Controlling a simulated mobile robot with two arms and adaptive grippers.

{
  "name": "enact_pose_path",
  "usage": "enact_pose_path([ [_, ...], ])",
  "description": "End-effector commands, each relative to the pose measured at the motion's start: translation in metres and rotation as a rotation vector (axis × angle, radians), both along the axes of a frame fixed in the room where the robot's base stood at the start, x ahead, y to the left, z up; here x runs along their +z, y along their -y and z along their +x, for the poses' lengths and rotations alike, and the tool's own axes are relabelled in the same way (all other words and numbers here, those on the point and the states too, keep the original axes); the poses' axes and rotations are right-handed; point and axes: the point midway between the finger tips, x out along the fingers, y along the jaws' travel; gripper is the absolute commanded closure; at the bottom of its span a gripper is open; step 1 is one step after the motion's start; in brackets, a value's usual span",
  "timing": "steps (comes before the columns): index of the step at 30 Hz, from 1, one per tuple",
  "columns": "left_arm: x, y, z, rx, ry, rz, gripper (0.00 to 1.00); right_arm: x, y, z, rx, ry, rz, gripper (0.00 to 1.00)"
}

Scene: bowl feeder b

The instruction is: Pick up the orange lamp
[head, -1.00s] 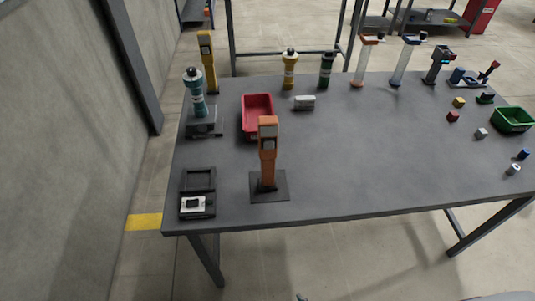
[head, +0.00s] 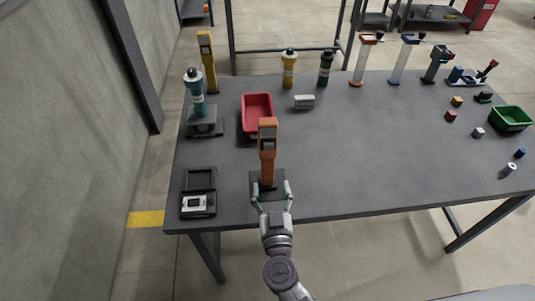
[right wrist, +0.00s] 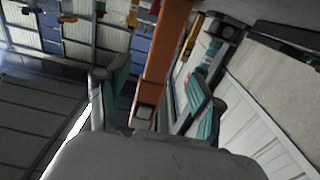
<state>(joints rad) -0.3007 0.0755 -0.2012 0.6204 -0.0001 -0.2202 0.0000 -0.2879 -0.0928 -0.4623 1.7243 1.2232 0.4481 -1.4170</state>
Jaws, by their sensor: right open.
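The orange lamp (head: 267,150) is an upright orange post with a grey panel near its top. It stands on a dark square base near the table's front edge in the head view. My right gripper (head: 272,190) is open at the lamp's lower part, with one finger to each side of the post. In the right wrist view, the orange post (right wrist: 166,55) runs between the two open, teal-padded fingers (right wrist: 158,78), with gaps beside it. I cannot tell exactly how deep it sits between them. My left gripper is not in view.
A red bin (head: 257,108) stands just behind the lamp. A black open case (head: 198,182) lies to its left, and a teal-and-white device (head: 196,92) stands behind that. A green bin (head: 510,118) and small blocks are at the right. The table (head: 370,160) right of the lamp is clear.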

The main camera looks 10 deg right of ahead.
Motion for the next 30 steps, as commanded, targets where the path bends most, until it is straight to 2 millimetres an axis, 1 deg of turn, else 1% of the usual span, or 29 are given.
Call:
enact_pose_path([
  [1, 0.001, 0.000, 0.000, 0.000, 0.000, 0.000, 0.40, 0.001, 0.000, 0.006, 0.000, 0.002, 0.000, 0.33],
  [5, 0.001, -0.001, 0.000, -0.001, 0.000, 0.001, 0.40, 0.000, 0.000, 0.013, 0.001, 0.000, 0.000, 0.33],
  [7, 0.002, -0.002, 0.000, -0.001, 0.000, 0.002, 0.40, 0.001, 0.000, 0.020, 0.001, 0.002, 0.000, 0.33],
  [12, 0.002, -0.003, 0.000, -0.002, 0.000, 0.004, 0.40, 0.001, -0.002, 0.047, 0.001, 0.003, -0.002, 0.33],
  [15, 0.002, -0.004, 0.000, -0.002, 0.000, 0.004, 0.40, 0.000, -0.002, 0.058, 0.002, 0.002, 0.000, 0.33],
  [18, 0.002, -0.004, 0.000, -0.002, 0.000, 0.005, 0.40, -0.001, -0.001, 0.062, 0.002, 0.001, 0.000, 0.33],
  [24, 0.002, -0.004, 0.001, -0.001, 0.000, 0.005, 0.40, -0.001, -0.001, 0.062, 0.001, 0.000, 0.000, 0.33],
  [26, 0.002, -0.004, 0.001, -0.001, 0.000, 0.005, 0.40, -0.001, -0.001, 0.062, 0.001, 0.000, 0.000, 0.43],
  [30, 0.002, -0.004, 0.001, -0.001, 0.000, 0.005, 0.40, -0.001, -0.001, 0.062, 0.002, 0.000, 0.000, 0.67],
])
